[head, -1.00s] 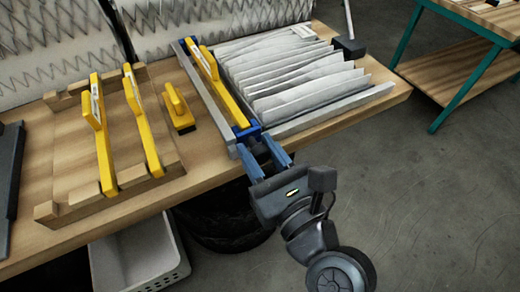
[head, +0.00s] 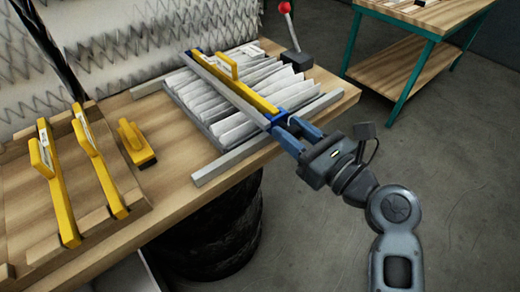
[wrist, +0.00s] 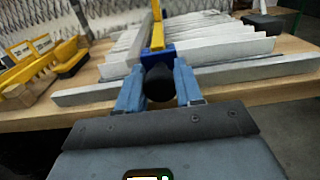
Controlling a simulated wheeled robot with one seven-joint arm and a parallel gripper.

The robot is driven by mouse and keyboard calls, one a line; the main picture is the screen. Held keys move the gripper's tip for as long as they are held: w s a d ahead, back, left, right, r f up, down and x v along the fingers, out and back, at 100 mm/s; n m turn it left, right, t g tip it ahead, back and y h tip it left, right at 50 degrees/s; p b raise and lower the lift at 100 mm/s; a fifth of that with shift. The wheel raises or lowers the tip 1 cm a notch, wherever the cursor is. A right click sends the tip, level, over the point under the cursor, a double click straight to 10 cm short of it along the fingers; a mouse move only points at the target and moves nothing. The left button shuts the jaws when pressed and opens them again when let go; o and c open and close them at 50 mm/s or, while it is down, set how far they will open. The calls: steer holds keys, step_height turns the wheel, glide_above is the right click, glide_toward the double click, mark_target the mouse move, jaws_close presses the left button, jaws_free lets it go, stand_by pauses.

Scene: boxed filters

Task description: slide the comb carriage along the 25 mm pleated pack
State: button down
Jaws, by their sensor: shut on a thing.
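The comb carriage (head: 245,92) is a yellow bar with a raised yellow grip, a grey bar along its left side and a blue end block. It lies across the white pleated pack (head: 205,110), with pleats showing on both sides of it. My gripper (head: 287,127) is at the carriage's near end, at the bench's front edge, its blue fingers shut on the carriage's black knob. In the wrist view the knob (wrist: 159,83) sits between the two fingers, below the blue block. The fingers hide the knob in the head view.
Grey rails (head: 225,163) flank the pack on the wooden bench. A black block (head: 298,61) with a red-tipped lever stands at the far right. At left are a yellow-handled tool (head: 135,142) and a wooden rack (head: 90,228) with two yellow combs.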

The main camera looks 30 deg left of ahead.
steer(key=w+d+b, duration=0.1)
steer(key=w+d, duration=0.2)
steer(key=w, duration=0.5)
steer(key=w+d+b, duration=0.1)
steer(key=w+d, duration=0.2)
steer(key=w, duration=0.5)
steer(key=shift+d, duration=0.35)
steer(key=shift+w, duration=0.1)
steer(key=c, duration=0.8)
jaws_free()
steer(key=shift+o, duration=0.2)
steer(key=v, duration=0.7)
steer(key=shift+d, duration=0.35)
steer(key=shift+s+f, duration=0.1)
steer(key=shift+s, duration=0.1)
